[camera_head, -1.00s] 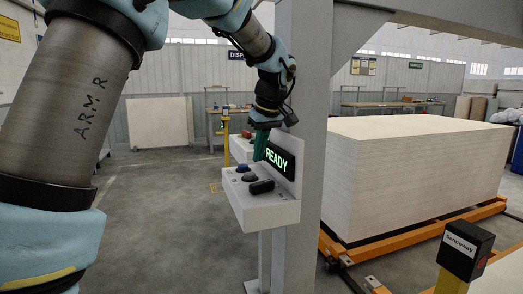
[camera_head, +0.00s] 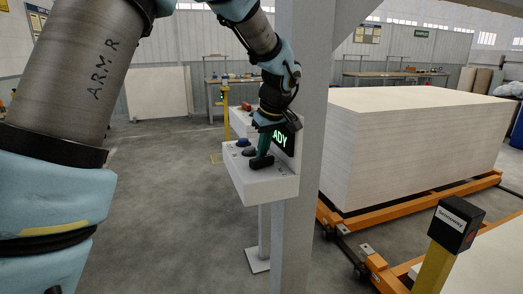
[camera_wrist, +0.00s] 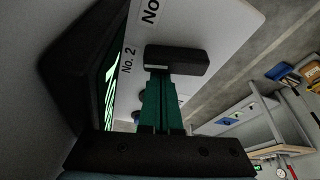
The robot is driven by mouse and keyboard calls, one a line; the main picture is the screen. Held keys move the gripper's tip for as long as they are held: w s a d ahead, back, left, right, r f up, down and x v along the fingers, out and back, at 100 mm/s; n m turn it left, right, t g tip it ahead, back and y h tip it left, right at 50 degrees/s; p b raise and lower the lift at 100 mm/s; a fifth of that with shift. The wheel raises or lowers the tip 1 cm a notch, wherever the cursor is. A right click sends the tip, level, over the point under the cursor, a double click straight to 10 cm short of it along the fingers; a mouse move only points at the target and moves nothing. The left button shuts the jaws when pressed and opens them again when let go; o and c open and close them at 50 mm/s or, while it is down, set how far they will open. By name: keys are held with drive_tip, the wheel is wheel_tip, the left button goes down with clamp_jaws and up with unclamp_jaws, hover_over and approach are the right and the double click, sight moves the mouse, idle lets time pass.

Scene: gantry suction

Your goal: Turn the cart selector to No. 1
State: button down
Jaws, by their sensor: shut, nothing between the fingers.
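The cart selector (camera_head: 262,162) is a black bar-shaped knob on top of the white control box (camera_head: 262,187). In the wrist view the selector (camera_wrist: 180,58) lies crosswise, with a pale mark at its left end, on the side of the "No. 2" label (camera_wrist: 127,61). A second label (camera_wrist: 150,10), cut off after "No", lies above it. My gripper (camera_head: 263,152) has its green fingers shut and empty. In the wrist view the fingertips (camera_wrist: 158,73) are at the selector's near edge, by the marked end. I cannot tell whether they touch it.
A blue button (camera_head: 243,142) is on the box, left of the selector. The grey post (camera_head: 303,200) rises close to the right. A white board stack (camera_head: 420,150) stands beyond it.

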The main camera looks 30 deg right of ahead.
drive_tip(key=shift+s+d+m+h+b, duration=0.2)
drive_tip(key=shift+m+h+b, duration=0.15)
drive_tip(key=shift+m, duration=0.55)
drive_tip(key=m, duration=0.1)
drive_tip(key=m+h, duration=0.1)
drive_tip(key=shift+s+d+m+b, duration=0.15)
drive_tip(key=shift+s+m+b, duration=0.1)
drive_tip(key=shift+m+b, duration=0.05)
drive_tip(key=m, duration=0.2)
drive_tip(key=s+m+h+p, duration=0.1)
drive_tip(key=m, duration=0.1)
drive_tip(key=shift+d+g, duration=0.15)
drive_tip(key=shift+g, duration=0.25)
drive_tip(key=shift+s+m+h, duration=0.2)
drive_tip(key=shift+m+h, duration=0.15)
drive_tip(key=shift+m, duration=0.85)
drive_tip(key=shift+s, duration=0.15)
drive_tip(key=shift+r, duration=0.1)
drive_tip(key=b+v, duration=0.1)
drive_tip(key=v, duration=0.9)
drive_tip(key=shift+r, duration=0.3)
